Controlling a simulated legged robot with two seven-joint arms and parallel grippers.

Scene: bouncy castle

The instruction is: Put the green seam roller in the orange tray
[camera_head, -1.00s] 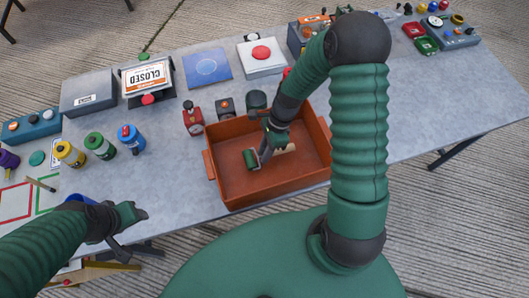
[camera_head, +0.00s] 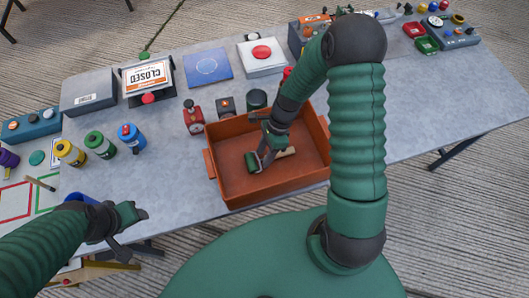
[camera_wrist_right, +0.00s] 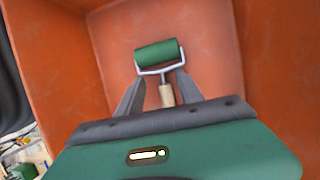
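The orange tray (camera_head: 222,193) sits at the near edge of the grey table in the head view. The green seam roller (camera_head: 253,163), with a wire frame and pale wooden handle, lies inside it, seemingly on the floor. In the right wrist view the roller (camera_wrist_right: 158,53) is between and beyond my fingertips. My right gripper (camera_head: 266,163) is down inside the tray, its fingers apart with gaps on both sides of the handle (camera_wrist_right: 166,95). My left gripper (camera_head: 137,236) is at the table's near left edge, empty, with its fingers apart.
A CLOSED sign (camera_head: 147,76) is at the back. The tabletop right of my right arm is mostly clear.

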